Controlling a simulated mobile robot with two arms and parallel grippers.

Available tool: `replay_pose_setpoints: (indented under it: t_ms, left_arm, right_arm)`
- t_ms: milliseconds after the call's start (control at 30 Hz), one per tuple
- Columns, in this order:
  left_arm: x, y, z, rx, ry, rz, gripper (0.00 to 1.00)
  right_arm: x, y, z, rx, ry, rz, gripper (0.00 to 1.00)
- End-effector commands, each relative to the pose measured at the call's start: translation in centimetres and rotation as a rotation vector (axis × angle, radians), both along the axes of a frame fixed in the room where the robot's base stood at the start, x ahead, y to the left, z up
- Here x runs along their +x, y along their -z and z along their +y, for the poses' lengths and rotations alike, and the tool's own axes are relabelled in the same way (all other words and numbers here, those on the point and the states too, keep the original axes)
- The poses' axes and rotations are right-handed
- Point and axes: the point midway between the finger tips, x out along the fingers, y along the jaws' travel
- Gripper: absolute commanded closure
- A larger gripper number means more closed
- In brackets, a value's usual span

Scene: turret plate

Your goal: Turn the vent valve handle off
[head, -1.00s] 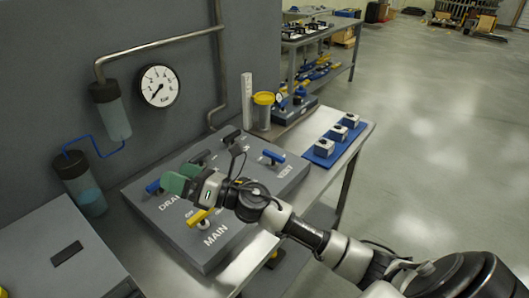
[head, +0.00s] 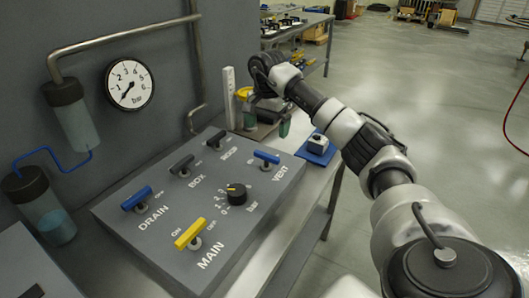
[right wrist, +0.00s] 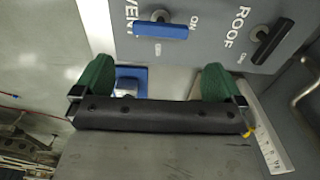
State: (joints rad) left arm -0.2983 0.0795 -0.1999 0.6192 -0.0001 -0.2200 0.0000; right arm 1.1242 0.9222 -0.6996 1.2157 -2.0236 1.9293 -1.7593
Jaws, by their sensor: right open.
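The vent valve handle (head: 266,156) is a short blue bar on a round post at the panel's right end, beside the VENT label. It also shows in the right wrist view (right wrist: 160,31), lying across the picture, with small ON and OFF marks close by. My right gripper (head: 267,123) is above and behind the vent handle in the head view, apart from it. In the right wrist view its two green fingers (right wrist: 157,82) are wide apart with nothing between them, and the handle is beyond them. My left gripper is out of view.
The grey panel (head: 157,222) also carries a blue DRAIN handle (head: 136,198), a yellow MAIN handle (head: 189,233), black BOX (head: 182,165) and ROOF (head: 217,138) handles and a black knob (head: 236,194). A blue tray (head: 316,151) lies to the right. A gauge (head: 130,86) hangs behind.

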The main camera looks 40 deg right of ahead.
Motion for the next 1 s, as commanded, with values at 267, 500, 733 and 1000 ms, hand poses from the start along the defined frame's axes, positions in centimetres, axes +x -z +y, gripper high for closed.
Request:
replay_pose_setpoints:
  t_ms: [267,500,733,1000]
  left_arm:
    - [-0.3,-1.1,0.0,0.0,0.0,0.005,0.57]
    - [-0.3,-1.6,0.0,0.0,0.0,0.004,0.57]
    - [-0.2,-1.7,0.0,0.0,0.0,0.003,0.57]
    - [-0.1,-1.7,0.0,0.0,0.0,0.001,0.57]
  right_arm:
    - [-0.1,5.3,0.1,0.003,-0.001,0.004,0.0]
    - [0.0,8.5,0.1,0.002,0.001,0.0,0.0]
    - [0.0,9.4,0.1,0.002,-0.001,-0.003,0.0]
    - [0.0,9.4,0.1,0.002,0.0,-0.003,0.15]
